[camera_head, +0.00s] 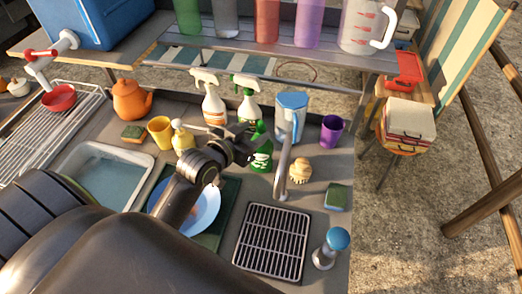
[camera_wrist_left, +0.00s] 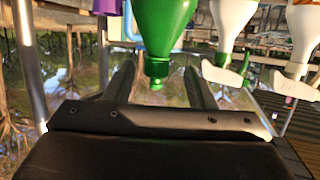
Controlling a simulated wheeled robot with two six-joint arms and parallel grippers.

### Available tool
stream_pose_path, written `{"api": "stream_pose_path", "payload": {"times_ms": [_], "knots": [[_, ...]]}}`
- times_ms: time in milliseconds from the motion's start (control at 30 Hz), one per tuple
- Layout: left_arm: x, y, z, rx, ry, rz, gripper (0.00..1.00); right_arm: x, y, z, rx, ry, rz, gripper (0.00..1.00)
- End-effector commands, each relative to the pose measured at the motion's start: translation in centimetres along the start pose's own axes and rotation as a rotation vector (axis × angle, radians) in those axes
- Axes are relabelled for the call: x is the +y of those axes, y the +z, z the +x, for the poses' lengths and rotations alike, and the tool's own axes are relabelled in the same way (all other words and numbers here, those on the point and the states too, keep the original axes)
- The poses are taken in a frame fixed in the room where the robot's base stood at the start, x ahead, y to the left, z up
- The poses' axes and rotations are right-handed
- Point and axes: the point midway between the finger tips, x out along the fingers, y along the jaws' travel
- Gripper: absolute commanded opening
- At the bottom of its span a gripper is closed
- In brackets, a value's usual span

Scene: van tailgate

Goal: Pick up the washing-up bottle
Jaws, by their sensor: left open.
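The green washing-up bottle (camera_head: 262,157) stands upright on the counter, partly hidden by my gripper. My left gripper (camera_head: 248,146) is open and close beside it, on its left. In the left wrist view the washing-up bottle (camera_wrist_left: 163,28) appears upside down, with its cap in line with the gap between the open fingers of my left gripper (camera_wrist_left: 158,82). I cannot tell whether the fingers touch it. My right gripper is not in view.
Two spray bottles (camera_head: 213,104) stand behind the gripper. A blue plate (camera_head: 203,212) lies below my arm.

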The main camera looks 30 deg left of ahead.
Motion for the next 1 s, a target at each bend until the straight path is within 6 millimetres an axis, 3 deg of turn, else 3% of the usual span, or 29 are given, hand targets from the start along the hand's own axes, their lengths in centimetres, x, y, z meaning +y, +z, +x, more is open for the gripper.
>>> {"api": "stream_pose_path", "payload": {"times_ms": [500,800,1000], "knots": [[0.4,-0.1,4.9,-0.001,-0.001,-0.001,0.5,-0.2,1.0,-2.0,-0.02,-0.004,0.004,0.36],[0.3,0.0,5.2,0.0,-0.001,0.0,0.5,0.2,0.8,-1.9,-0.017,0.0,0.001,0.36],[0.3,0.0,5.2,0.0,-0.001,-0.001,0.24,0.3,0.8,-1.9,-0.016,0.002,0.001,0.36]]}}
